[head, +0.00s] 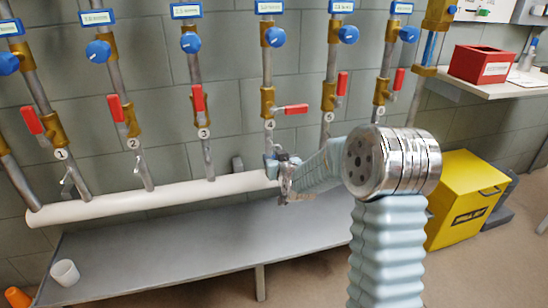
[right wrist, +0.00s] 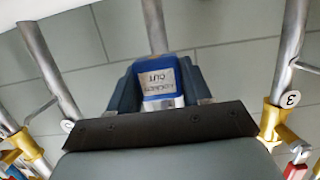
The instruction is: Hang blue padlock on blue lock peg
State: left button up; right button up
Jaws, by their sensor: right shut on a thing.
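The blue padlock (right wrist: 160,82) with a pale "LOCKED OUT" label is between the dark fingers of my right gripper (right wrist: 158,92) in the right wrist view. The gripper is shut on it. In the head view my right gripper (head: 283,172) is at the lower pipe of valve 4, just above the white horizontal pipe. A small blue patch there (head: 270,160) appears to be the padlock. The padlock's shackle and the blue lock peg cannot be made out; the gripper and padlock cover that part of the pipe. My left gripper is not in view.
Valve 4's red handle (head: 291,109) lies level; the neighbouring handles stand nearly upright. Thin metal pegs (head: 66,177) stick out from other pipes. A grey bench (head: 180,252) with a white cup (head: 65,272) runs below. A yellow box (head: 465,205) stands right; a red box (head: 482,64) sits on a shelf.

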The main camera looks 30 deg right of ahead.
jog(key=shift+s+a+b, duration=0.1)
jog(key=shift+s+a, duration=0.1)
jog(key=shift+s, duration=0.6)
jog(key=shift+s+a+b, duration=0.1)
jog(key=shift+s+a, duration=0.05)
jog(key=shift+s, duration=0.6)
jog(key=shift+s+a+b, duration=0.1)
jog(key=shift+s+a, duration=0.1)
jog(key=shift+s, duration=0.6)
